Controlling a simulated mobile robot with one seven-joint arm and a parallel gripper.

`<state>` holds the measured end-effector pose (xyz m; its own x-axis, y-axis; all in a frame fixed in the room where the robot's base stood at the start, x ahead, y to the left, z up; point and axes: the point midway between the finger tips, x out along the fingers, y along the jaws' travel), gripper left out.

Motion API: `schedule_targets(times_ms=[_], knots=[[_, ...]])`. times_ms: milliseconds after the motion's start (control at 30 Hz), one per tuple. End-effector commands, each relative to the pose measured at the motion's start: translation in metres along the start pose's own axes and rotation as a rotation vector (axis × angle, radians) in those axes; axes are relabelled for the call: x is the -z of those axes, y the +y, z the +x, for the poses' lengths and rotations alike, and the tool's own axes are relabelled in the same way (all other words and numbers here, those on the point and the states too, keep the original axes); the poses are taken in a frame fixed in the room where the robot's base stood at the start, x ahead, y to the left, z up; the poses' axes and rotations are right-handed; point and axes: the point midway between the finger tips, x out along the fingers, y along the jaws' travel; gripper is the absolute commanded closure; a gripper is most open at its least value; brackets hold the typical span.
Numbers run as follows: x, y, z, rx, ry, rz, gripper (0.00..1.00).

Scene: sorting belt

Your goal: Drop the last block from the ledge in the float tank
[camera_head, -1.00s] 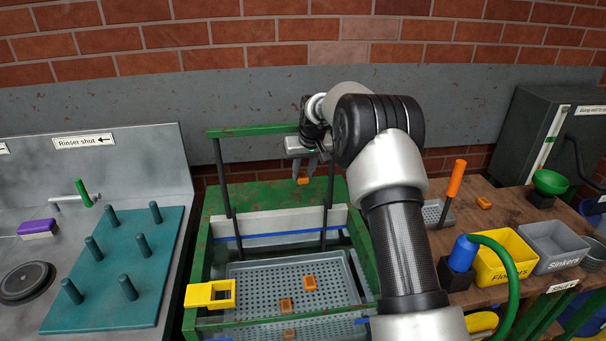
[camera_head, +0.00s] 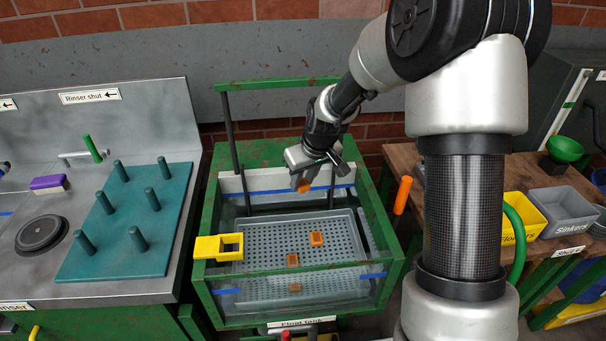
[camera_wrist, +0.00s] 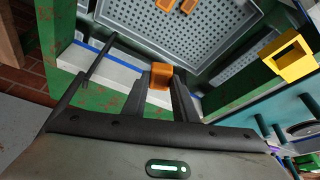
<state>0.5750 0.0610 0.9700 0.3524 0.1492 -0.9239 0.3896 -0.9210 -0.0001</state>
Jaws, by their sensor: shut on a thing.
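My gripper (camera_head: 302,180) is shut on an orange block (camera_head: 304,187), which also shows between the fingertips in the wrist view (camera_wrist: 161,75). It holds the block over the back part of the float tank (camera_head: 208,225), near the ledge (camera_head: 265,198) at the tank's back side. The ledge is a pale strip with a blue line and shows no block in view. In the tank is a grey perforated tray (camera_head: 275,240). Orange blocks show at the tray, one (camera_head: 316,239) on the right and one (camera_head: 292,259) in front. Another orange shape (camera_head: 295,287) shows through the front wall.
A yellow holder (camera_head: 218,247) hangs at the tank's left rim. A teal peg board (camera_head: 125,225) stands to the left. A green frame with dark posts (camera_head: 230,130) rises at the tank's back. Yellow and grey Sinkers bins (camera_head: 560,212) stand on the right bench.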

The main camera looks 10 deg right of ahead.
Motion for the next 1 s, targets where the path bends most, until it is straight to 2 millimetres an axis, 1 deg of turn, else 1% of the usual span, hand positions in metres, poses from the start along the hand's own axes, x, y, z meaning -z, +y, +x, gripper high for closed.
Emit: schedule_targets(times_ms=[33,400,500,633,933,967,1000], knots=[[-0.004,0.000,0.010,0.000,-0.001,0.000,0.95],[-0.024,0.000,0.058,0.000,-0.001,0.000,0.95],[-0.028,0.000,0.067,0.001,-0.001,-0.001,0.95],[-0.030,0.000,0.073,0.000,0.000,0.000,0.95],[-0.030,0.000,0.074,0.000,0.000,0.000,0.95],[-0.030,0.000,0.074,0.000,0.000,0.000,0.69],[-0.030,0.000,0.074,0.000,0.000,0.000,0.63]])
